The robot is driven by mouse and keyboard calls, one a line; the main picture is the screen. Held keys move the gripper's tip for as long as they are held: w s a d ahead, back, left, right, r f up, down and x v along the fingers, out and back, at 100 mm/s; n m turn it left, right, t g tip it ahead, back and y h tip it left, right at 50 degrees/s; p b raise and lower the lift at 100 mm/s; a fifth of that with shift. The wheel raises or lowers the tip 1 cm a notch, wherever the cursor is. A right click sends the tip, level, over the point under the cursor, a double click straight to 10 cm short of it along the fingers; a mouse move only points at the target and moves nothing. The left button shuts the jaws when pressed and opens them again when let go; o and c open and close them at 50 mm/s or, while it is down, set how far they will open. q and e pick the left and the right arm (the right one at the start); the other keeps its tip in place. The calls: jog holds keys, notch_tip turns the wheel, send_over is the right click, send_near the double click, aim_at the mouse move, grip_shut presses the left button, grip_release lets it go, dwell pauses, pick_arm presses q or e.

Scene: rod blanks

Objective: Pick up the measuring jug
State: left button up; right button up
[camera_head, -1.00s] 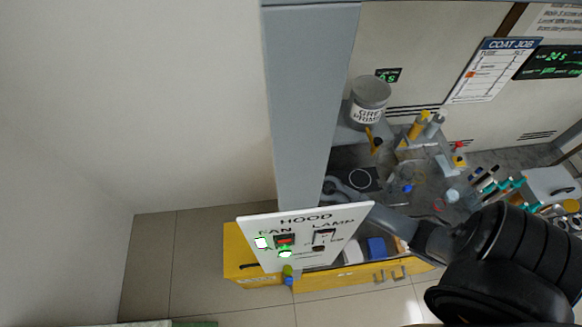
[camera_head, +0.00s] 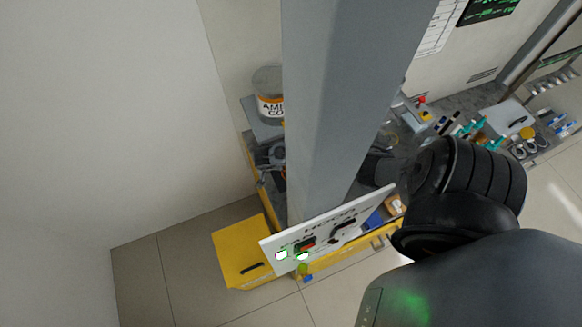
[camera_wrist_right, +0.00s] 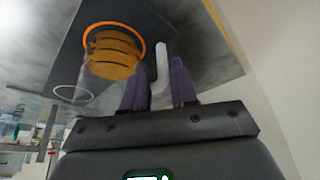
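In the right wrist view a clear round vessel with orange contents and an orange rim (camera_wrist_right: 114,52), seemingly the measuring jug, shows at upper left. A pale upright handle (camera_wrist_right: 162,66) stands at its right side. My right gripper (camera_wrist_right: 159,92) has its two purple fingers apart, one on each side of the handle's lower end; I cannot tell whether they touch it. In the head view the grey column hides most of this area, and I cannot make out the jug there. A grey part left of the column (camera_head: 272,155) may be my right gripper. My left gripper is not in view.
A can with an amber label (camera_head: 268,92) stands on a shelf left of the column. A white hood switch panel (camera_head: 325,232) juts out in front of the bench. A yellow cabinet (camera_head: 243,252) stands below. Tools and bottles crowd the bench at right.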

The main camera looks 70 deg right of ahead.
jog(key=shift+b+x, duration=0.3)
jog(key=shift+x, duration=1.7)
jog(key=shift+w+d, duration=0.1)
jog(key=shift+w, duration=0.1)
grip_shut()
